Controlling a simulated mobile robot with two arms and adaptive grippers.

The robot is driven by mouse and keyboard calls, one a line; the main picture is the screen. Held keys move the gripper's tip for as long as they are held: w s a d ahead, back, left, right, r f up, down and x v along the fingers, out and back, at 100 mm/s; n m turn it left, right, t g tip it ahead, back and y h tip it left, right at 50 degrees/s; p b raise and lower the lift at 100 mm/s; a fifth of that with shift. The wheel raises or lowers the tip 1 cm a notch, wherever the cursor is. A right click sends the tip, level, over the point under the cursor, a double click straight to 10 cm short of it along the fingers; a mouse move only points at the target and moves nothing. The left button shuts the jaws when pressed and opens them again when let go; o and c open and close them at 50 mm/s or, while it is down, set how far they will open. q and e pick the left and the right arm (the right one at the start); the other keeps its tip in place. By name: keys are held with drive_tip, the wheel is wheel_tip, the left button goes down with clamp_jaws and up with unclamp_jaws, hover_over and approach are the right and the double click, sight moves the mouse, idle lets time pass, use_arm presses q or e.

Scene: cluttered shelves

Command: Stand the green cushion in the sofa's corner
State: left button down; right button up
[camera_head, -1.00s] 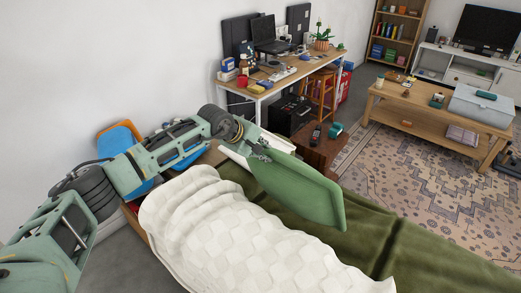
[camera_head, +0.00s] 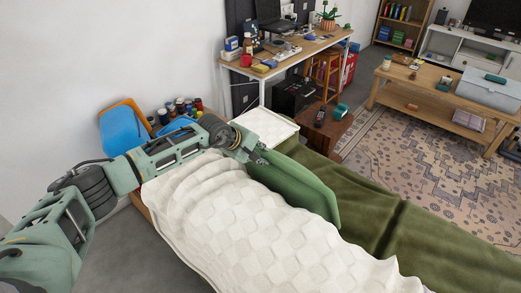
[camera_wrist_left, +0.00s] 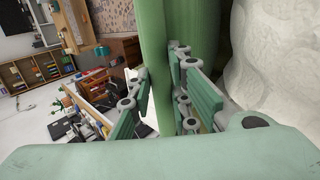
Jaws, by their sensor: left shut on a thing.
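The green cushion (camera_head: 305,190) is upright on its edge and tilted, above or against the sofa; I cannot tell whether it touches the seat. My left gripper (camera_head: 258,156) is shut on the cushion's upper left edge. In the left wrist view the cushion (camera_wrist_left: 153,50) runs between the two fingers of the left gripper (camera_wrist_left: 155,105). The olive sofa (camera_head: 430,245) stretches to the lower right. A white quilted blanket (camera_head: 240,215) covers its near side and hides much of it, including the corner. My right gripper is not in view.
A white flat-topped thing (camera_head: 268,125) stands just beyond the gripper. Blue and orange chairs (camera_head: 122,128) and several small bottles are at the left wall. A cluttered desk (camera_head: 290,55) and a low brown table (camera_head: 325,132) lie behind. The rug (camera_head: 430,150) is mostly clear.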

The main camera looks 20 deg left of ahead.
use_arm(q)
drive_tip(key=shift+r, duration=0.1)
drive_tip(key=c, duration=1.5)
unclamp_jaws()
drive_tip(key=shift+c, duration=0.2)
drive_tip(key=p+v, duration=0.3)
drive_tip(key=v, duration=0.1)
drive_tip(key=p+v, duration=0.1)
drive_tip(key=v, duration=0.2)
drive_tip(key=shift+s+p, duration=0.1)
drive_tip(key=shift+p, duration=0.25)
